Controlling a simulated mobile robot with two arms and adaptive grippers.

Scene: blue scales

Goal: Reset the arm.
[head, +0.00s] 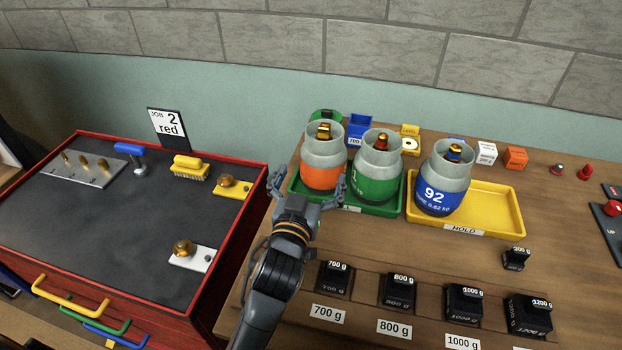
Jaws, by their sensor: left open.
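My left gripper (306,196) is open and empty. It points away from me, just in front of the green tray (377,207). An orange-banded gas bottle (322,175) and a green-banded gas bottle (375,184) stand upright on the green tray. The gripper's fingers show close to the orange-banded bottle; I cannot tell whether they touch the tray. A blue-banded bottle (438,197) marked 92 stands at the left end of the yellow HOLD tray (492,212). My right gripper is not in view.
Several black weights, such as the 700 g weight (335,279), line the front of the wooden bench (560,255). The yellow tray's right half is bare.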

